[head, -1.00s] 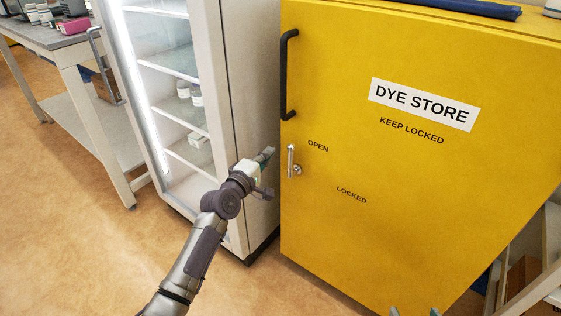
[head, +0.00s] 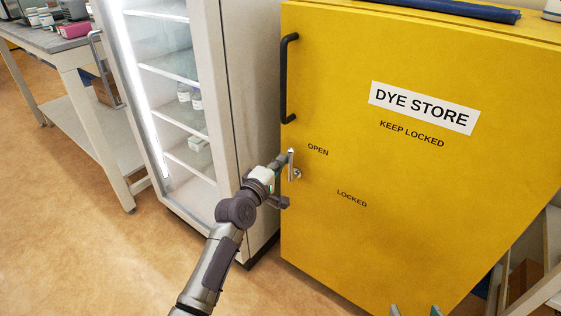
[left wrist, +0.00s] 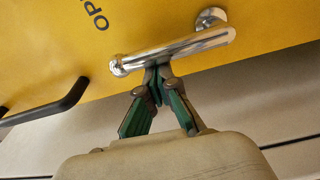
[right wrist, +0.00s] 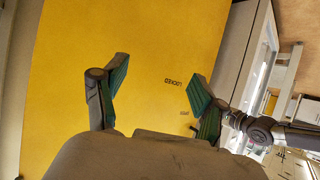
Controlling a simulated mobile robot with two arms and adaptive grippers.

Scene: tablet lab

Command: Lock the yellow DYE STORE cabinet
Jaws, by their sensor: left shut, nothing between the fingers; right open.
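The yellow DYE STORE cabinet (head: 400,220) stands at the right of the head view, its door shut. Its small silver lever (head: 291,165) stands upright, its upper end near the OPEN label (head: 318,149); the LOCKED label (head: 352,198) is lower right. My left gripper (head: 283,160) is at the lever's left side. In the left wrist view its fingertips (left wrist: 158,72) are shut and empty, at the edge of the lever (left wrist: 175,50), seemingly touching it. My right gripper (head: 414,311) shows at the bottom edge of the head view; in the right wrist view (right wrist: 160,80) it is open and empty, facing the yellow door.
A black door handle (head: 288,78) is above the lever. A glass-front fridge (head: 240,90) with bottles stands close on the left of the cabinet. A bench (head: 75,42) is further left. The floor in front is clear.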

